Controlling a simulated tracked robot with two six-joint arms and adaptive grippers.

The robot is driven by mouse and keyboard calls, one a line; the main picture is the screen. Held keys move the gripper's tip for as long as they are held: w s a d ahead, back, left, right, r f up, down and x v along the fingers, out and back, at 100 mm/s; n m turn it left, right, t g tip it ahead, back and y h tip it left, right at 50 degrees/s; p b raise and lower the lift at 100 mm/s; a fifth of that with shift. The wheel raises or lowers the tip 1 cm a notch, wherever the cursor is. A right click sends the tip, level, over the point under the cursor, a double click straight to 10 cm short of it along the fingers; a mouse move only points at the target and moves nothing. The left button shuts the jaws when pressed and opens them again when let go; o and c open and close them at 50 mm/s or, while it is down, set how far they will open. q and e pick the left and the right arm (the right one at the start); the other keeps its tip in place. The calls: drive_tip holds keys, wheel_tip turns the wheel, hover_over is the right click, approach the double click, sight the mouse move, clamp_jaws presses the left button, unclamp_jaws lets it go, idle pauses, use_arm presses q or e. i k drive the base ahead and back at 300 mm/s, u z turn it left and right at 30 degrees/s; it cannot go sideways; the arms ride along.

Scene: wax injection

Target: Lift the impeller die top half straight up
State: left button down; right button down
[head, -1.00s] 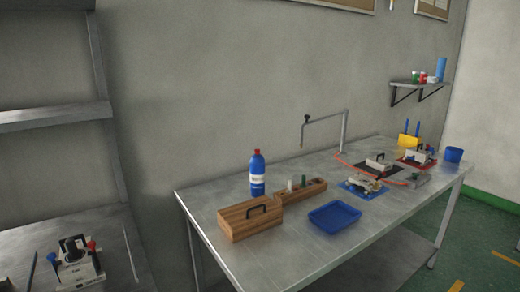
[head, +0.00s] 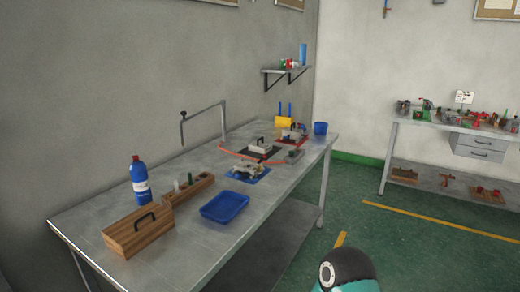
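Several small die-like blocks sit on the steel table. One grey metal piece (head: 248,168) lies on a blue mat, a pale block with a dark handle (head: 260,146) on a black mat, and another pale handled block (head: 292,133) on a red mat. They are too small to tell which is the impeller die or where its halves part. Neither of my grippers is in view. A black and teal part of my own arm shows at the bottom edge, well short of the dies.
The steel table (head: 190,235) also holds a wooden box (head: 140,236), a blue bottle (head: 139,182), a wooden rack (head: 192,190), an empty blue tray (head: 224,207) and a blue cup (head: 320,128). A second bench (head: 455,129) stands at right. Green floor between is clear.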

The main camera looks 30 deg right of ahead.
sight(258, 147)
drive_tip(key=u, duration=1.05)
drive_tip(key=i, duration=0.15)
drive_tip(key=z, duration=3.3)
drive_tip(key=i, duration=4.1)
drive_tip(key=u, duration=1.15)
